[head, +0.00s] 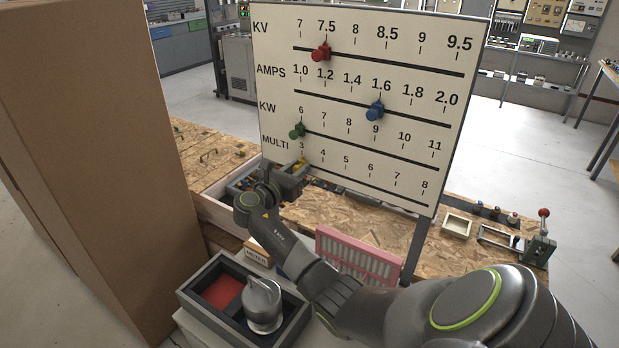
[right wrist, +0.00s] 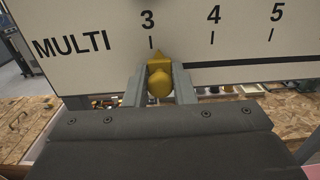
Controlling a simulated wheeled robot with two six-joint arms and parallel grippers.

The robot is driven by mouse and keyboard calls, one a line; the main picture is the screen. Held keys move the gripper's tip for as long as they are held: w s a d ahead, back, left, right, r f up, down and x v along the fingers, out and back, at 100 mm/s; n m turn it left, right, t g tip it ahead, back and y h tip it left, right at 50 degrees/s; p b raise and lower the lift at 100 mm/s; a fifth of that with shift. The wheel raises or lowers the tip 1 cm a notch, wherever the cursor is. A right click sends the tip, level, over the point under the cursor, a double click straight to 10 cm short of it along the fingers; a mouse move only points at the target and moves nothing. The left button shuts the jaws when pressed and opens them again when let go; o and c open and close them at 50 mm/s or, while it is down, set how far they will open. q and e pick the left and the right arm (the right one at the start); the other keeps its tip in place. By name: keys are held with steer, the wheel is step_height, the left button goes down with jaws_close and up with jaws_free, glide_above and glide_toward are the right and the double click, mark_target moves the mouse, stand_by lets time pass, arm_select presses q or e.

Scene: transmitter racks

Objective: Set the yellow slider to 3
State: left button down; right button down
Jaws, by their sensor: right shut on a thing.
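The white board (head: 400,75) carries several slider rows labelled KV, AMPS, KW and MULTI. The yellow slider (head: 299,164) is on the bottom MULTI row, at its left end by the 3. In the right wrist view the yellow slider (right wrist: 160,82) has its pointed tip just under the 3 tick, a little to its right. My right gripper (head: 292,174) is shut on the yellow slider, with one finger on each side of the knob in the right wrist view (right wrist: 159,85). My left gripper is not in view.
The red slider (head: 321,52), blue slider (head: 375,110) and green slider (head: 297,131) sit on the upper rows. A large cardboard-coloured panel (head: 85,130) stands close on the left. A pink rack (head: 357,256) and a dark tray (head: 190,296) are below the board.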

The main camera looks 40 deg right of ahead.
steer(key=shift+w+a+f, duration=0.1)
steer(key=shift+w+a, duration=0.05)
steer(key=shift+w, duration=0.3)
steer(key=shift+r, duration=0.2)
steer(key=c, duration=1.6)
jaws_free()
steer(key=o, duration=0.3)
steer(key=shift+w+a+f, duration=0.1)
steer(key=shift+w, duration=0.15)
steer(key=shift+s, duration=0.1)
steer(key=b+v, duration=0.4)
steer(key=v, duration=1.3)
steer(key=shift+a+b, duration=0.2)
steer(key=shift+b, duration=0.1)
